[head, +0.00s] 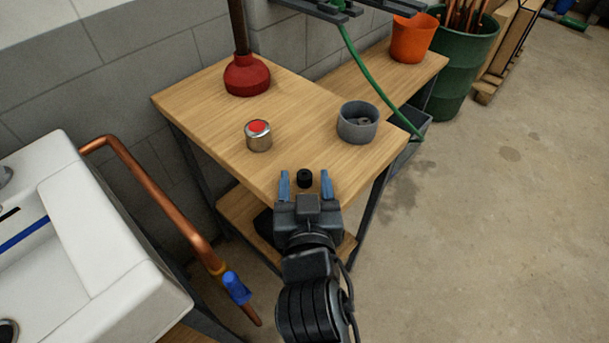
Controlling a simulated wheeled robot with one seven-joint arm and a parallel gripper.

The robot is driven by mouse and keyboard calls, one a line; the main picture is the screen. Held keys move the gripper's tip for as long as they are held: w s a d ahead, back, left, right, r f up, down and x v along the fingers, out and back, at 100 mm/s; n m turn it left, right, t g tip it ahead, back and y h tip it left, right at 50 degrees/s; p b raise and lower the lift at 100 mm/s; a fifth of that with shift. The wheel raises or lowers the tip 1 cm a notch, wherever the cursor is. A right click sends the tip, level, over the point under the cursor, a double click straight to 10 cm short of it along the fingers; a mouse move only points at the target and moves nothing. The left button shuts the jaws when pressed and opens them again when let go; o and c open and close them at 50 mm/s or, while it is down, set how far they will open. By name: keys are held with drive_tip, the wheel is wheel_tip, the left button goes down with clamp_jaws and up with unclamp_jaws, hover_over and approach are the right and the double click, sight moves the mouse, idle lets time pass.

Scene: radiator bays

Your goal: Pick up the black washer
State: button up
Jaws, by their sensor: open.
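The black washer (305,178) is a small dark ring-like piece near the front edge of the wooden bench top (205,110). My gripper (305,180) has its two blue fingers spread apart, one to the left and one to the right of the washer in the picture. The fingers appear not to touch it. From this view I cannot tell how high the fingers are above the bench. The gripper body hides part of the bench's front edge.
A metal tin with a red top (258,135) and a grey round pot (357,123) stand behind the washer. A red plunger (246,75) stands farther back. A white sink (105,240) and copper pipe (150,190) are at left. A green hose (365,75) hangs at right.

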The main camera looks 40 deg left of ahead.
drive_tip(key=shift+c, duration=0.3)
clamp_jaws()
